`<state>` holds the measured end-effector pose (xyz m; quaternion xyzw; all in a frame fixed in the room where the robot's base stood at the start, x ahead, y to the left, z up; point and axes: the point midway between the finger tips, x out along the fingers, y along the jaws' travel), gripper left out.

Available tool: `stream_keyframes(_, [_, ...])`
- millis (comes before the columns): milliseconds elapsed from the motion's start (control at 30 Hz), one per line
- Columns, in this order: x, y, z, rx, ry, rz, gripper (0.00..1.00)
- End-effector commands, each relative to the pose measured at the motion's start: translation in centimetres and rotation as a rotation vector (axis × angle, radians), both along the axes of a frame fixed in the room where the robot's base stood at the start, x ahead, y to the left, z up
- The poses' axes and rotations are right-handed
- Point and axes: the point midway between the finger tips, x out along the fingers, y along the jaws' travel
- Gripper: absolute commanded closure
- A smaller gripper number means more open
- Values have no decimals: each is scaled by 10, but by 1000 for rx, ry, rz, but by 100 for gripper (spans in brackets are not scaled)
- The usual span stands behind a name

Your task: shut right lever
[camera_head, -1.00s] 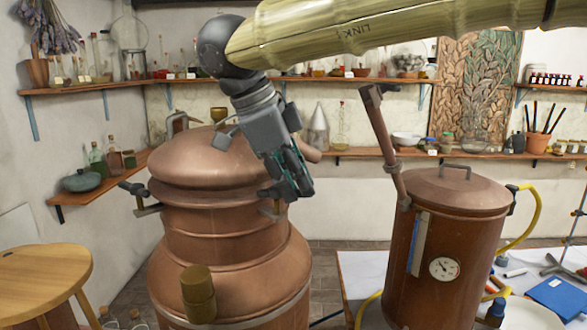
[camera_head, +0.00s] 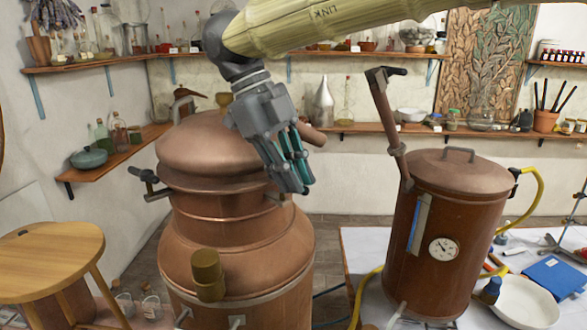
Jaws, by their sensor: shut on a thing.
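The copper still (camera_head: 222,235) stands left of centre, with a domed lid (camera_head: 205,150) on top. A dark left lever (camera_head: 150,183) sticks out from the left of its collar. My gripper (camera_head: 294,186) reaches down at the right side of the collar. Its fingers are shut on the right lever, which is mostly hidden behind them. Only a small metal piece (camera_head: 275,198) of that clamp shows beside the fingertips, against the collar.
A copper condenser (camera_head: 445,240) with a dial and an upright pipe stands on a white table to the right. A wooden stool (camera_head: 50,255) is at front left. Shelves with glassware line the walls. A copper spout (camera_head: 310,134) passes just behind my gripper.

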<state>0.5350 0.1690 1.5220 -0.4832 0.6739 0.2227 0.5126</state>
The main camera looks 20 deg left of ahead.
Motion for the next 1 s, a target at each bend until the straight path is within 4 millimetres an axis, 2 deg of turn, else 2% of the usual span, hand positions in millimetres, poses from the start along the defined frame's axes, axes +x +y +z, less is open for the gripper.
stream_keyframes(667, [-2,1,-2,-2,2,-63,100])
stream_keyframes(700, [-2,1,-2,-2,2,-63,82])
stream_keyframes(800, [-2,1,-1,-1,1,-62,65])
stream_keyframes(1000, [-2,1,-1,0,1,-62,65])
